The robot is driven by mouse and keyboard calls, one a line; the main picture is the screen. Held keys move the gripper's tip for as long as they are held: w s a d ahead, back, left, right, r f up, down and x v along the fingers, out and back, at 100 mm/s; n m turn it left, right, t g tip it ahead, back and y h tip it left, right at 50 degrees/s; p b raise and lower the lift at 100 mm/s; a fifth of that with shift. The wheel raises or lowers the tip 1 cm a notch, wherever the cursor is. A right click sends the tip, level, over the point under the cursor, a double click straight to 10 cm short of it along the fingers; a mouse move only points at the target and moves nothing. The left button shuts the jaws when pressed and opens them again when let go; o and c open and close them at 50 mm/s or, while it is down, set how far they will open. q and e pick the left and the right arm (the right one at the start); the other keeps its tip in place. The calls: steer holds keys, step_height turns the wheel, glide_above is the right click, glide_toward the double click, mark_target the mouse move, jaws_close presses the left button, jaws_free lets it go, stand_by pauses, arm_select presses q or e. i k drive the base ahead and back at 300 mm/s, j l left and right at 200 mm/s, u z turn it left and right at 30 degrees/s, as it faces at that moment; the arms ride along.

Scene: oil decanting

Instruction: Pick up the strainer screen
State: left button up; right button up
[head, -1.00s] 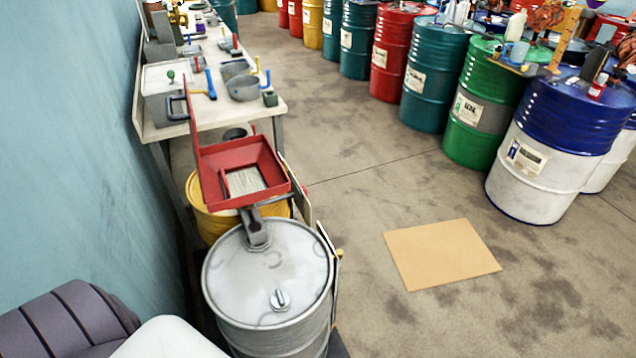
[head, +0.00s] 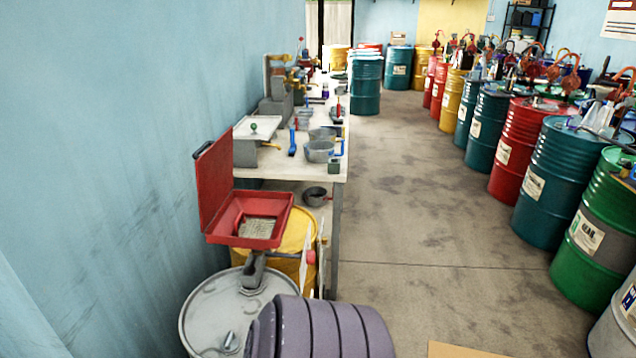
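A light mesh screen (head: 257,228) lies in the bottom of a red square funnel tray (head: 277,234). I take this mesh for the strainer screen. The tray's red lid (head: 215,180) stands open at its left side, with a dark handle at the top. The funnel sits over a grey drum (head: 207,303) at the lower left, on a grey neck. A dark ribbed part of my arm covers the right side of this drum. Neither gripper shows in the head view.
A workbench (head: 326,165) with pans and tools runs along the left wall behind the funnel. A yellow drum (head: 291,241) stands close behind the grey drum. Coloured drums, including a red one (head: 516,145), line the right. The floor between is clear, except a cardboard sheet (head: 460,351) at the bottom edge.

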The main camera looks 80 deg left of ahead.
mark_target(249, 228)
steer(key=i+u, duration=0.4)
steer(key=i+l+u, duration=0.2)
steer(key=i+u, duration=0.15)
steer(key=i, duration=0.15)
steer(key=i+j+u, duration=0.1)
steer(key=u, duration=0.4)
steer(key=i+u, duration=0.25)
steer(key=u, duration=0.25)
steer(key=i+l+u, duration=0.1)
steer(key=u, duration=0.35)
steer(key=i+l+u, duration=0.15)
steer(key=u, duration=0.35)
steer(key=i+l+u, duration=0.2)
steer(key=u, duration=0.3)
